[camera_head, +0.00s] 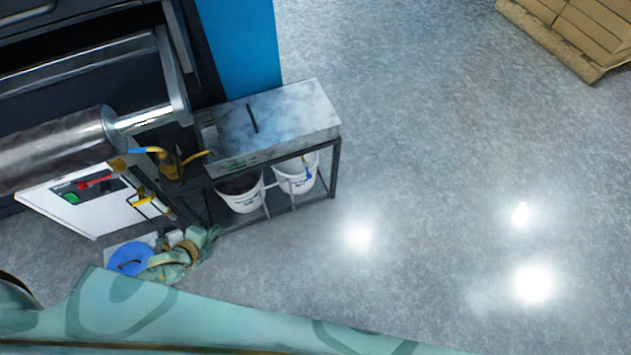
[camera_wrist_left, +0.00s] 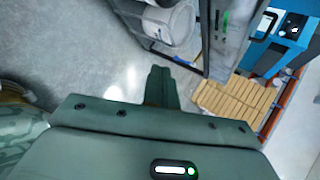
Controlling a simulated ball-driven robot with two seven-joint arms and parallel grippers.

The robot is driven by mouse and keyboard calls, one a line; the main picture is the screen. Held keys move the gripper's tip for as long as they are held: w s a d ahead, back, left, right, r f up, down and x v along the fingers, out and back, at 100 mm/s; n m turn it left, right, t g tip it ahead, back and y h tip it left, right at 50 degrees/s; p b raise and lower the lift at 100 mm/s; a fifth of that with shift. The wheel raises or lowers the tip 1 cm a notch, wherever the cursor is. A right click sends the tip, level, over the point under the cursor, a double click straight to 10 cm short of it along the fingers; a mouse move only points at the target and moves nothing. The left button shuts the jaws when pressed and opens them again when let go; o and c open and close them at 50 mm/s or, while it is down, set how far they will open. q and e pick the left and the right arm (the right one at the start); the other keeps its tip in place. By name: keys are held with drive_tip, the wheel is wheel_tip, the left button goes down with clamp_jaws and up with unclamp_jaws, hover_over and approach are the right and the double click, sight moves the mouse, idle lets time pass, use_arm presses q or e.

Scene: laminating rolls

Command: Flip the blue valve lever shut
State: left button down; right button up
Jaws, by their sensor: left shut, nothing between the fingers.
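A small blue lever (camera_head: 308,174) shows on a thin pale pipe under the metal tank (camera_head: 270,125), by the rim of the right white bucket (camera_head: 297,182). Its exact angle is too small to tell. My left gripper (camera_head: 214,232) is low, in front of the tank's stand and to the left of the buckets, apart from the lever. In the left wrist view its fingers (camera_wrist_left: 160,72) are together and empty, pointing toward a white bucket (camera_wrist_left: 172,22). I cannot make out the lever clearly there. My right gripper is not in view.
The dark stand (camera_head: 336,168) frames the buckets. A second white bucket (camera_head: 241,194) stands left. Open grey floor lies right, with a loaded pallet (camera_head: 575,35) beyond.

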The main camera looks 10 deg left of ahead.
use_arm(q)
drive_tip(key=w+f+m+h+b, duration=0.3)
drive_tip(key=w+f+m+b, duration=0.1)
drive_tip(key=w+m+b, duration=0.4)
drive_tip(key=w+d+f+m+h+b, duration=0.1)
drive_tip(key=w+f+m+h+b, duration=0.3)
drive_tip(key=w+m+b, duration=0.4)
drive_tip(key=m+b, duration=0.4)
drive_tip(key=m, duration=0.4)
drive_tip(key=shift+h, duration=0.3)
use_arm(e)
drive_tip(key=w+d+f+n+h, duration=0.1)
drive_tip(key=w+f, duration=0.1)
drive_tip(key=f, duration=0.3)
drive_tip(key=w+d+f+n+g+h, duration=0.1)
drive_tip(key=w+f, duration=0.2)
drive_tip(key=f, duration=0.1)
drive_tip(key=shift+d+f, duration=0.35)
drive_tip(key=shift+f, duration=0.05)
use_arm(q)
drive_tip(key=shift+b, duration=0.3)
